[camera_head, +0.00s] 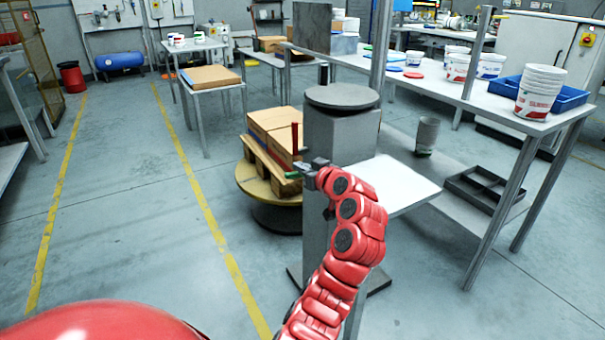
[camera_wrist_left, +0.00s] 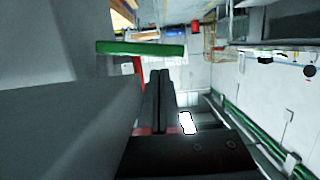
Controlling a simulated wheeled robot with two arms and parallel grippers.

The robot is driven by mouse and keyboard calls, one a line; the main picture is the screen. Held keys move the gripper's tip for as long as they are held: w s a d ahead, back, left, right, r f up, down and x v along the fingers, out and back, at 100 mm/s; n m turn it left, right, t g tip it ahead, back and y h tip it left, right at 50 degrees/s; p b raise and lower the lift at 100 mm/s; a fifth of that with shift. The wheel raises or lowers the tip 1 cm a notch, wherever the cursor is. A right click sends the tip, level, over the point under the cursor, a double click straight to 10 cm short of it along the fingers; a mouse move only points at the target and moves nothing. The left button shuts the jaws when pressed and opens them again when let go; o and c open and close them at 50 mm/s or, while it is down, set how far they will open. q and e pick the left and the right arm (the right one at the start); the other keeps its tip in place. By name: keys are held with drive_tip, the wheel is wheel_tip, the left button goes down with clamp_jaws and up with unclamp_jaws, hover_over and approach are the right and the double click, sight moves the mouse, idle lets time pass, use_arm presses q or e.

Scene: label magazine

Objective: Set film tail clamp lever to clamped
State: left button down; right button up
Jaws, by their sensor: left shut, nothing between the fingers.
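My left gripper (camera_head: 312,167) is shut and empty, beside the grey post (camera_head: 341,138) at mid-height. A small green bar (camera_head: 300,175) shows right at its fingertips. In the left wrist view the green bar (camera_wrist_left: 140,49) lies across the picture just beyond the shut fingers (camera_wrist_left: 157,95). I cannot tell whether they touch it. A thin red upright bar (camera_head: 295,138) stands just above and left of the gripper, in front of the boxes. Which of these two bars is the clamp lever is not clear, nor is its setting. My right gripper is not in view.
Cardboard boxes (camera_head: 272,122) on a wooden pallet sit on a round turntable (camera_head: 252,184) left of the post. A white panel (camera_head: 395,182) is right of the post. A long bench (camera_head: 500,103) with buckets stands at right. The floor at left is open.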

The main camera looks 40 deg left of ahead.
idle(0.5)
use_arm(q)
drive_tip(key=p+v, duration=0.3)
drive_tip(key=v, duration=1.4)
drive_tip(key=shift+d, duration=0.2)
drive_tip(key=shift+s+f, duration=0.1)
drive_tip(key=shift+s, duration=0.05)
